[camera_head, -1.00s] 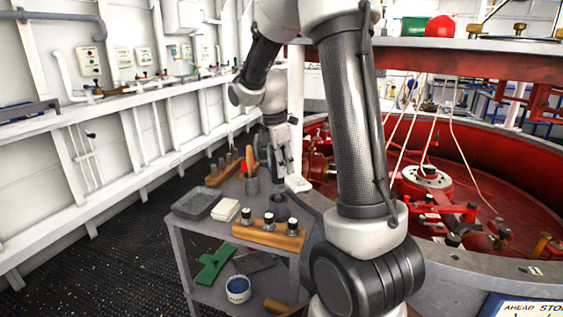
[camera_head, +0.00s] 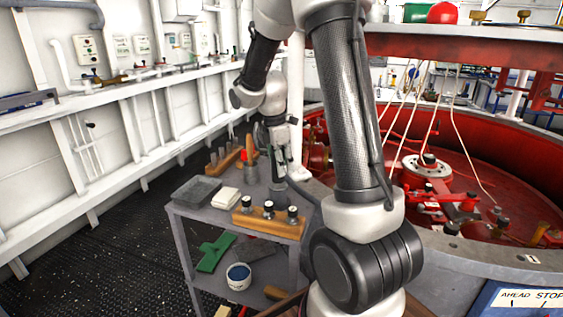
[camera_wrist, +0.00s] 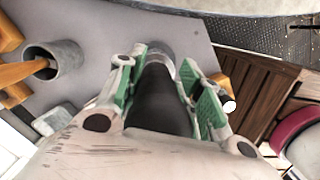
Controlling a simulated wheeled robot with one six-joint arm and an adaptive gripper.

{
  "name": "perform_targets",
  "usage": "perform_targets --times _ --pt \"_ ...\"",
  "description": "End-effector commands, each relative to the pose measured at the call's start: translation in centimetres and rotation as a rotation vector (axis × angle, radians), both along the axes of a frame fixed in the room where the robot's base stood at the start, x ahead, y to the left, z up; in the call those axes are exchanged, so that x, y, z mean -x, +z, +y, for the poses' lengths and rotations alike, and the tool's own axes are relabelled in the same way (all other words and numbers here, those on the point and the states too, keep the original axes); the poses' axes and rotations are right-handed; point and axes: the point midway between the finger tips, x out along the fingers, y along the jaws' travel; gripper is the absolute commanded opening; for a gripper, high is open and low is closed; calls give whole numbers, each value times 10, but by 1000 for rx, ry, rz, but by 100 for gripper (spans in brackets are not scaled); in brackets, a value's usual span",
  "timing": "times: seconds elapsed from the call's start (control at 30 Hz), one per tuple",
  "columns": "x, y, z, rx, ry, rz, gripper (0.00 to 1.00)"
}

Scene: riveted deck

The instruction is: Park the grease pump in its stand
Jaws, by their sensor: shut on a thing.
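The grease pump (camera_wrist: 158,100) is a dark cylinder in the wrist view, held between the green pads of my gripper (camera_wrist: 166,82). My gripper (camera_head: 277,155) is shut on it above the grey bench in the head view. Beyond the pump's far end, the wrist view shows a grey metallic round part (camera_wrist: 160,48). I cannot tell whether it is the pump's end or the stand. In the head view, a dark round piece (camera_head: 278,185) sits on the bench below my gripper, probably the stand. Whether the pump is inside it is unclear.
A grey cup (camera_head: 251,173) with a wooden handle stands close left of my gripper. A wooden rack (camera_head: 270,224) with dark-topped bottles is at the front. A grey tray (camera_head: 196,191) and a pale block (camera_head: 226,198) lie left. The red-lined round pit (camera_head: 480,160) is right.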

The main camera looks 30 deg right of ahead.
Motion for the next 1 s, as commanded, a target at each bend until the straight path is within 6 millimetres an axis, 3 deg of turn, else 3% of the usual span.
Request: perform_targets --times 0.27,0.3,0.43,0.77,0.87,1.0 --pt "0 -1 0 0 0 -1 11" --pt "0 -1 0 0 0 -1 39" --pt "0 -1 0 0 0 -1 61" --pt "0 1 0 0 0 0 61" --pt "-1 9 2 0 0 -3 61" --pt "-2 36 6 0 1 -6 61"
